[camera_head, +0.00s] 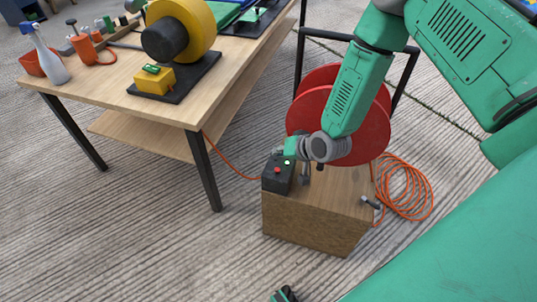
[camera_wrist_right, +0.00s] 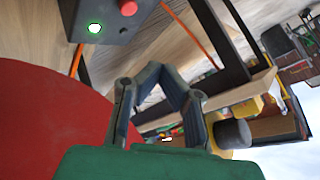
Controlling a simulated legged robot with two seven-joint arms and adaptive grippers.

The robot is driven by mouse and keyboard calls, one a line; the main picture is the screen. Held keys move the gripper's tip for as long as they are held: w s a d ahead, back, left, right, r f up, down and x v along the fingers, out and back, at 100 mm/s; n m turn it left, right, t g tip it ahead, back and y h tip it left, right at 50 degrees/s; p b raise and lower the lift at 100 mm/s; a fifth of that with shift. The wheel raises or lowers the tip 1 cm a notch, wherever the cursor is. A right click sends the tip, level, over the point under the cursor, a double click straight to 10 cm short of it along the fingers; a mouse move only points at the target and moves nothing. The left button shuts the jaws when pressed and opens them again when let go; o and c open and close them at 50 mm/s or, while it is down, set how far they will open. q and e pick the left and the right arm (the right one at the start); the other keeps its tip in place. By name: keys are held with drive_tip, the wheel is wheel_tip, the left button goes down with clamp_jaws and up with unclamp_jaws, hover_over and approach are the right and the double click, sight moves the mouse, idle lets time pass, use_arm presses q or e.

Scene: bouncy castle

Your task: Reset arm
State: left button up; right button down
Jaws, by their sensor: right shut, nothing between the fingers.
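My right arm reaches down from the top right in the head view. Its gripper (camera_head: 279,153) is above and close to a dark control box (camera_head: 277,181) with a red button and a lit green button. In the right wrist view the fingers of the gripper (camera_wrist_right: 174,72) meet at their tips, with nothing between them. The control box (camera_wrist_right: 112,20) shows there at the upper left, apart from the fingers. A small dark and green part at the bottom edge of the head view looks like my left gripper (camera_head: 285,294); its fingers are not clear.
The control box stands on a wooden block (camera_head: 310,228), beside a red reel (camera_head: 318,108). Coiled orange cable (camera_head: 405,188) lies to the right. A workbench (camera_head: 110,92) with a yellow blower (camera_head: 190,28), spray bottle (camera_head: 47,55) and tools stands left. The lower-left floor is clear.

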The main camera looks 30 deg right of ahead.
drive_tip(key=s+a+r+n+g+h+p, duration=0.1)
drive_tip(key=s+r+n+g+p, duration=0.1)
drive_tip(key=s, duration=1.3)
drive_tip(key=s+a+r+n+g+h+p, duration=0.1)
drive_tip(key=s+n+g+p, duration=0.3)
drive_tip(key=s, duration=1.1)
drive_tip(key=shift+a+r+g+h+p, duration=0.35)
drive_tip(key=shift+a+r+g, duration=0.3)
drive_tip(key=shift+g, duration=0.45)
drive_tip(key=shift+w+a, duration=0.1)
drive_tip(key=shift+w, duration=0.05)
